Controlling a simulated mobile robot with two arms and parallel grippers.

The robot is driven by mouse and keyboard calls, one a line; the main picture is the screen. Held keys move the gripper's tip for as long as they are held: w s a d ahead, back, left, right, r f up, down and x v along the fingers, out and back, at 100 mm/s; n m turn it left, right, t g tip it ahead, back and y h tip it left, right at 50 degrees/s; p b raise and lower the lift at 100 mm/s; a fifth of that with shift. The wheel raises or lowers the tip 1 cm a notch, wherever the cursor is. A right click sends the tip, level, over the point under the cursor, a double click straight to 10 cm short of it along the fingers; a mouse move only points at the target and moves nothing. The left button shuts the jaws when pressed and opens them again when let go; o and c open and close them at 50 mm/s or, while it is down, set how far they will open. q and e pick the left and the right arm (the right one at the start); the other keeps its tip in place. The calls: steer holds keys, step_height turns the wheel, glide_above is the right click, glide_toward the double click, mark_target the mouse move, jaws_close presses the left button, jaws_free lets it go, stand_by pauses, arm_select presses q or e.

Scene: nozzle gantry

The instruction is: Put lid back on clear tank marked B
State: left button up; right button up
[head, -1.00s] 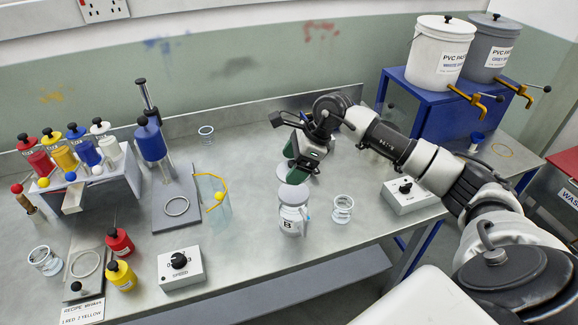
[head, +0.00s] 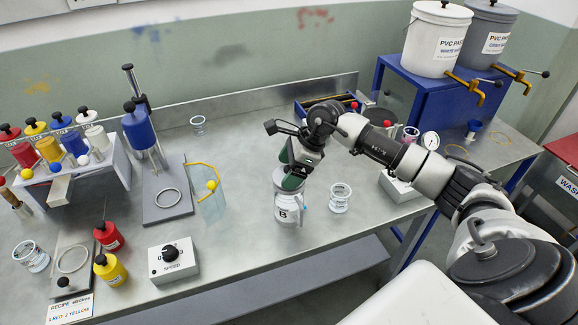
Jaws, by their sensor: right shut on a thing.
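The clear tank marked B (head: 288,212) stands upright on the metal bench near the middle of the head view, its label facing me. My right gripper (head: 289,173) is directly over the tank's top, pointing down, with green fingertips. It is shut on the lid, a pale grey disc mostly hidden by the fingers. The lid is at the tank's mouth; I cannot tell whether it touches the rim. My left gripper is not in view.
A clear jar (head: 340,198) stands close to the right of the tank. A curved clear guard with a yellow edge (head: 209,196) stands to its left. The speed control box (head: 173,260) is at the front left. Bench in front of the tank is clear.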

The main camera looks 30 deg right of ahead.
stand_by(0.6)
stand_by(0.5)
steer(key=shift+f+b, duration=0.15)
steer(key=shift+b, duration=0.95)
stand_by(1.3)
stand_by(0.3)
steer(key=o, duration=0.7)
steer(key=shift+r+p, duration=1.8)
steer(key=shift+r, duration=1.7)
